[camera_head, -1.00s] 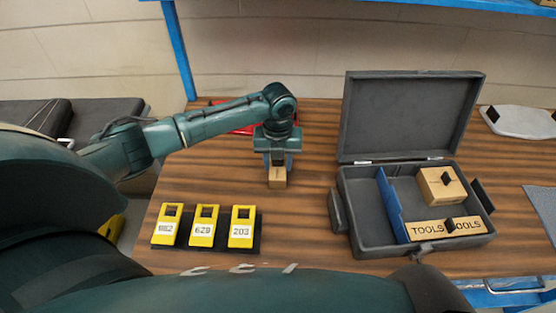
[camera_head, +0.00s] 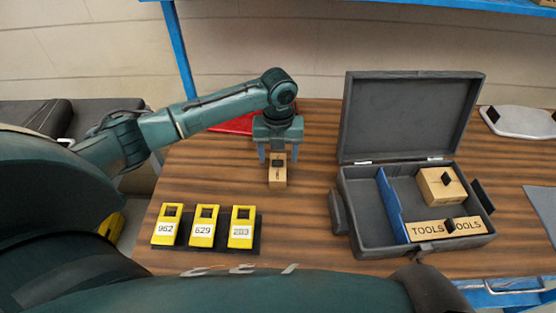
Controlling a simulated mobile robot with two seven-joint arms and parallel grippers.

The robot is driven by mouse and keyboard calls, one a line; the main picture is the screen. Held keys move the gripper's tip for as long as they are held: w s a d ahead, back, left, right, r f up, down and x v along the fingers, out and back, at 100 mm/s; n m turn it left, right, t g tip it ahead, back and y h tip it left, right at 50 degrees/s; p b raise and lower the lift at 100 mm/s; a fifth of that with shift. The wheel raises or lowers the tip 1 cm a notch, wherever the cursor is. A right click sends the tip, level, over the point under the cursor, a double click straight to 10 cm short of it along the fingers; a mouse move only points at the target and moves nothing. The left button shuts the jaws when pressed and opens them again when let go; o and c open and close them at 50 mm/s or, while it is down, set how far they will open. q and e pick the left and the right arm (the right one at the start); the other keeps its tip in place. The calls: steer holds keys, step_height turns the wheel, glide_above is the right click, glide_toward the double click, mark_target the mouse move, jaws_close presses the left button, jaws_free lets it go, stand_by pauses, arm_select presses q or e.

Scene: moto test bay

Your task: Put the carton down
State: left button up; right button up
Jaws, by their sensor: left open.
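The carton (camera_head: 278,176) is a small tan box with a dark patch on its upper part. It stands on the striped wooden table, left of the grey case. My left gripper (camera_head: 278,157) is above and around its upper end, pointing down. Its two fingers are spread, one on each side of the carton, with a gap showing. My right gripper does not show.
The open grey case (camera_head: 372,232) has a blue divider (camera_head: 390,205), a tan box (camera_head: 440,187) and TOOLS-labelled blocks (camera_head: 428,229). Yellow numbered tags (camera_head: 204,227) sit on a dark holder at front left. A red object (camera_head: 236,124) lies behind my left arm. Table around the carton is clear.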

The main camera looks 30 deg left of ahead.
mark_target(278, 160)
arm_select(q)
step_height(278, 160, up, 9)
steer(key=shift+f, duration=0.15)
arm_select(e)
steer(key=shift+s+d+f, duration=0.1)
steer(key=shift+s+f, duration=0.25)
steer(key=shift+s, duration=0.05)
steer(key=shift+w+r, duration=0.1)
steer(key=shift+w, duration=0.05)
